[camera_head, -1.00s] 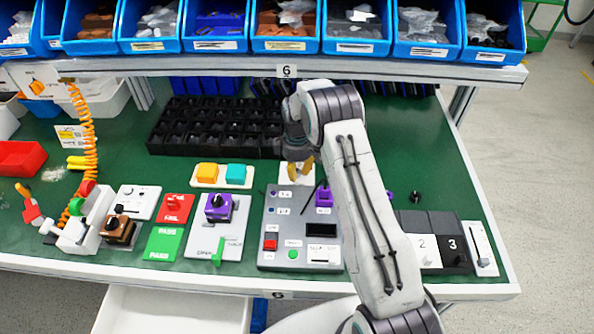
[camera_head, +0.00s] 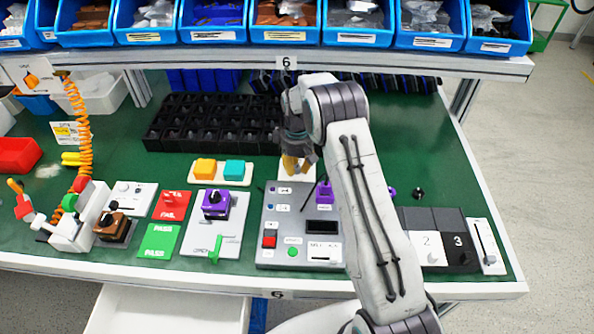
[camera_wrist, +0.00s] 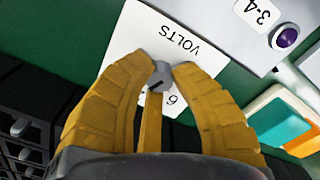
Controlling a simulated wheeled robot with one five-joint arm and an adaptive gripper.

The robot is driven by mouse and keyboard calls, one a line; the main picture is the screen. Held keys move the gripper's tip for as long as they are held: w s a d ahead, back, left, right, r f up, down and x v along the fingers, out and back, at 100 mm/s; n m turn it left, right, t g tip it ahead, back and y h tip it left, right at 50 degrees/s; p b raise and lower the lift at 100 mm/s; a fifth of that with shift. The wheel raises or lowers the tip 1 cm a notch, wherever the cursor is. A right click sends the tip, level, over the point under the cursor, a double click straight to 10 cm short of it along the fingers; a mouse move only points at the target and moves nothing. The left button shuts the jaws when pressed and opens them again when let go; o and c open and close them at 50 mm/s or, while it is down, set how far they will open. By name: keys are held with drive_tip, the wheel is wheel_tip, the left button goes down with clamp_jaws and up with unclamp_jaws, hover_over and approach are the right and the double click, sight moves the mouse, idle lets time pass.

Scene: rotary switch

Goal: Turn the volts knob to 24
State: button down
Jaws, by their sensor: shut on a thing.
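The volts knob (camera_wrist: 159,80) is a small grey knob on a white plate (camera_wrist: 130,45) lettered VOLTS, which appears upside down in the wrist view. My gripper (camera_wrist: 160,72) has yellow fingers closed around the knob, with the tips on either side of it. A digit that looks like a 6 or 9 shows on the plate beside the knob; other scale marks are hidden by the fingers. In the head view my gripper (camera_head: 290,165) is over the white plate (camera_head: 307,171) behind the grey panel, and the knob itself is hidden there.
A grey control panel (camera_head: 283,231) with buttons and a purple part stands just in front of the plate. Yellow and teal buttons (camera_head: 222,171) sit to the left. A black grid tray (camera_head: 205,125) lies behind. Blue bins (camera_head: 290,25) line the shelf above.

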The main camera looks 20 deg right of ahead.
sight(297, 167)
drive_tip(key=m+b, duration=0.2)
drive_tip(key=m, duration=0.3)
drive_tip(key=shift+s+f, duration=0.1)
drive_tip(key=shift+f, duration=0.05)
drive_tip(key=shift+m, duration=0.3)
idle(0.4)
drive_tip(key=c, duration=1)
unclamp_jaws()
drive_tip(key=shift+c, duration=0.2)
wheel_tip(297, 167, up, 12)
